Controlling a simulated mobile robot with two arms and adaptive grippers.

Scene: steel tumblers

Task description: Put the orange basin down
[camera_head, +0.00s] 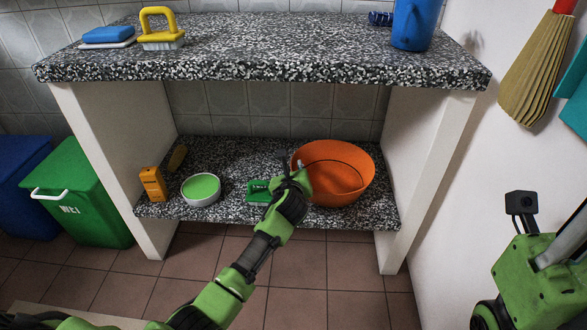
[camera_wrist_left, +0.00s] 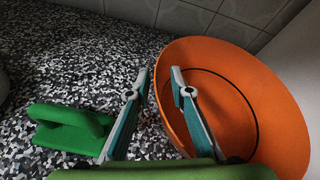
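The orange basin (camera_head: 336,172) is on the lower speckled shelf, at its right side, and appears to rest there. In the left wrist view the basin (camera_wrist_left: 235,92) fills the right half. My left gripper (camera_head: 299,170) is at the basin's left rim. In the left wrist view, the fingers of the left gripper (camera_wrist_left: 160,72) stand apart, one outside the rim and one over the inside. A gap shows between the fingers and the basin wall. The basin's underside is hidden. My right gripper is not in view.
A green brush-like tool (camera_head: 259,192) lies left of the basin, beside a white bowl with green contents (camera_head: 201,187) and an orange box (camera_head: 153,184). The upper counter (camera_head: 270,50) overhangs the shelf. A white side wall (camera_head: 425,170) stands to the right.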

